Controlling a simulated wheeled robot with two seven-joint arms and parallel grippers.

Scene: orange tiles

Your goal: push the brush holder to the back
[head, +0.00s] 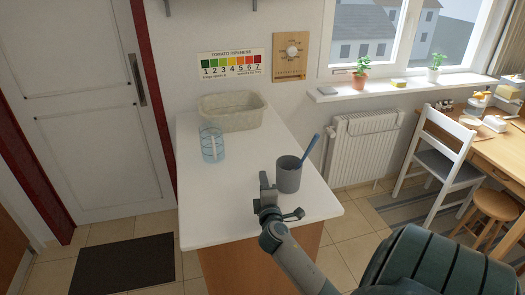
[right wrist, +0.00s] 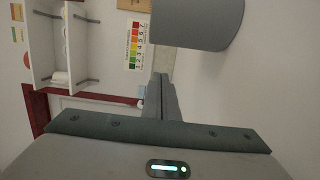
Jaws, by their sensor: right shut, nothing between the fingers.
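The brush holder (head: 289,176) is a grey cup standing upright on the white counter (head: 220,215), with a blue-handled brush (head: 309,149) leaning out of it to the right. My right gripper (head: 265,182) is shut and empty, low over the counter just left of the holder. In the right wrist view the shut fingers (right wrist: 161,92) point ahead beside the holder (right wrist: 197,22), which is cut off by the top edge. I cannot tell whether they touch. My left gripper is not in view.
A clear blue-tinted glass (head: 212,145) stands further back on the left. A pale basket (head: 232,113) sits at the counter's back, near the wall. Counter space behind the holder is clear. The counter's right edge is close to the holder.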

